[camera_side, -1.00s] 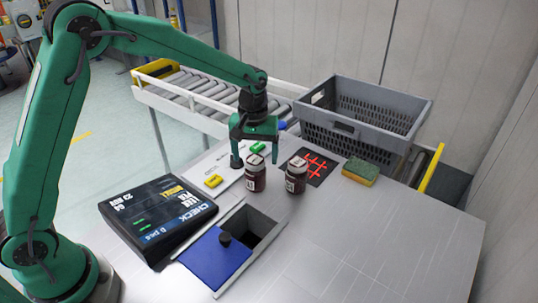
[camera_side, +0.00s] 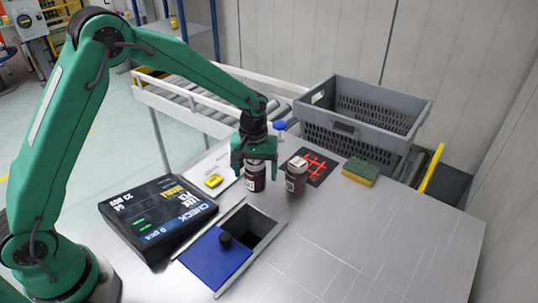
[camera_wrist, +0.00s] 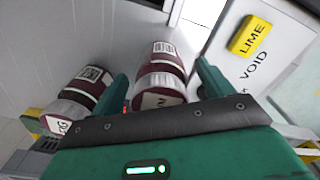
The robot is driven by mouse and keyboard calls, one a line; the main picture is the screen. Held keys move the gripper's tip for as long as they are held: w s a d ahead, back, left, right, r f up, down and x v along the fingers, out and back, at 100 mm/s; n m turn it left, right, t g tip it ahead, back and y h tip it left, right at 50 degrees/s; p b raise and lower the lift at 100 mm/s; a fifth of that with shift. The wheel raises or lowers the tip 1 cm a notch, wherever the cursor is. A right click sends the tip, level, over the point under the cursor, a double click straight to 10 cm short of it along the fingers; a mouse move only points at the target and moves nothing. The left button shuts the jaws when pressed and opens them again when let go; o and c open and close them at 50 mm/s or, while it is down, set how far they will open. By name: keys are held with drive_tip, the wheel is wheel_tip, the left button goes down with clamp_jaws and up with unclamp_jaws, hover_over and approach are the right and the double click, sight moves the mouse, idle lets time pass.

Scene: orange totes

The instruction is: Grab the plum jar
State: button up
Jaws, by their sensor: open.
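Two dark plum-red jars with pale lids stand side by side on the metal table. In the side view, my gripper (camera_side: 255,168) is open and low over the left jar (camera_side: 255,184), one finger on each side of its top. The right jar (camera_side: 295,183) stands clear just right of the gripper. In the wrist view, that first jar (camera_wrist: 162,72) lies between the open fingers of my gripper (camera_wrist: 160,82), its lid partly hidden by the gripper body. The other jar (camera_wrist: 85,90) is outside the left finger. I cannot read either label fully.
A blue sliding cover (camera_side: 215,262) sits beside a square opening (camera_side: 252,230) in front of the jars. A check display (camera_side: 158,215), a yellow block (camera_side: 213,181), a sponge (camera_side: 360,172) and a grey crate (camera_side: 365,115) surround them. The table's front right is clear.

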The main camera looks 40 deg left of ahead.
idle(0.3)
drive_tip(key=c, duration=1.3)
drive_tip(key=shift+r, duration=0.15)
drive_tip(key=shift+r, duration=0.45)
wheel_tip(320, 180, up, 3)
drive_tip(key=shift+r, duration=0.15)
drive_tip(key=s+d+r, duration=0.6)
drive_tip(key=s+d, duration=0.1)
drive_tip(key=d, duration=0.2)
drive_tip(key=shift+s+r, duration=0.3)
drive_tip(key=shift+a, duration=0.2)
